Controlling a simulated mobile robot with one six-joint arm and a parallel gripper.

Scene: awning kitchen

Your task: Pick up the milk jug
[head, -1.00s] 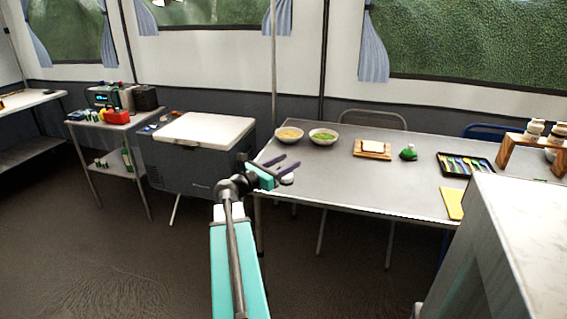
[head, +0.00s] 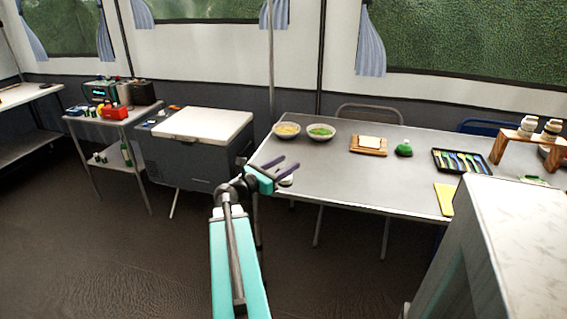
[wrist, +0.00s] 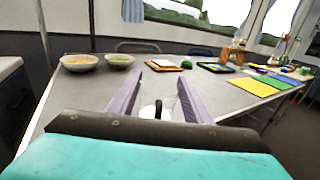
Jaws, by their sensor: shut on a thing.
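The milk jug is a small white vessel with a dark handle. In the wrist view the jug (wrist: 148,111) sits low between the two purple fingers, partly hidden by my gripper body. In the head view the jug (head: 287,181) shows as a small white shape just below the fingers, at the left end of the steel table (head: 340,185). My gripper (head: 292,161) is shut on the jug, its fingers apart around it; it also shows in the wrist view (wrist: 161,77). I cannot tell whether the jug touches the table.
Two bowls (head: 286,130) (head: 321,133) stand behind my gripper. A board with a pale slab (head: 369,146), a green item (head: 404,149) and a cutlery tray (head: 462,162) lie farther right. A white-lidded cooler (head: 204,127) stands left of the table. The table's middle is clear.

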